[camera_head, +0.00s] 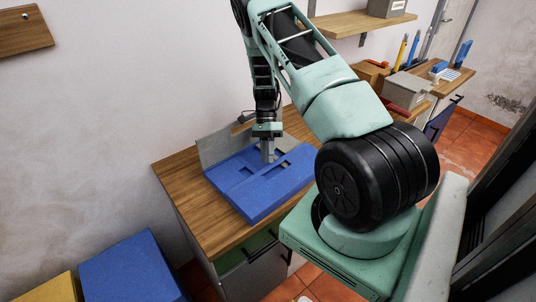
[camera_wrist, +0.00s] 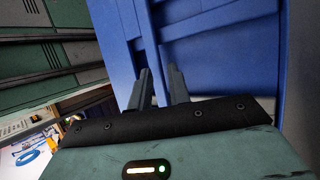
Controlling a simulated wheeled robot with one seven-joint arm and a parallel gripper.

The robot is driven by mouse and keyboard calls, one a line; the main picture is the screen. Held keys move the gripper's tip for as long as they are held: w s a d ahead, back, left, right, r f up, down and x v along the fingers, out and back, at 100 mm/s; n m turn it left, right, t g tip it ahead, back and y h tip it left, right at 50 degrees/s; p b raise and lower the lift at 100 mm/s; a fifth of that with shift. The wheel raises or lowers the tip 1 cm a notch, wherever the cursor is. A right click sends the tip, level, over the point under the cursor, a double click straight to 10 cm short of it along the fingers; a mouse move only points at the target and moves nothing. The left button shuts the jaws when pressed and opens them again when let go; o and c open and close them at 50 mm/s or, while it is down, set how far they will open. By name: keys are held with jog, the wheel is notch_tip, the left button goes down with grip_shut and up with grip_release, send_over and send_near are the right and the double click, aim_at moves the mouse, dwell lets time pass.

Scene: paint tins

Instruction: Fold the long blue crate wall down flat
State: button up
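The blue crate (camera_head: 255,205) lies on the wooden cabinet top. It looks low, with blue panels lying nearly flat across its top and recesses between them. Which panel is the long wall is hard to tell. My gripper (camera_head: 268,158) points down at the panels near the crate's far middle. In the wrist view, my gripper's two fingers (camera_wrist: 159,76) stand a little apart, with blue visible in the gap. Blue crate panels (camera_wrist: 220,55) fill the view ahead of them. I see nothing clearly clamped, and cannot tell whether the fingertips touch the crate.
The wooden cabinet top (camera_head: 178,170) has bare room left of the crate. A grey panel (camera_head: 215,148) stands behind the crate. A blue box (camera_head: 130,270) and a yellow box (camera_head: 52,290) are at lower left. A grey box (camera_head: 403,89) and tools sit on the bench at right.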

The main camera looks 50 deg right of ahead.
jog(key=shift+o, duration=0.4)
jog(key=shift+r, duration=0.1)
jog(key=shift+r, duration=0.1)
notch_tip(320, 180, up, 10)
jog(key=b, duration=0.2)
dwell(0.4)
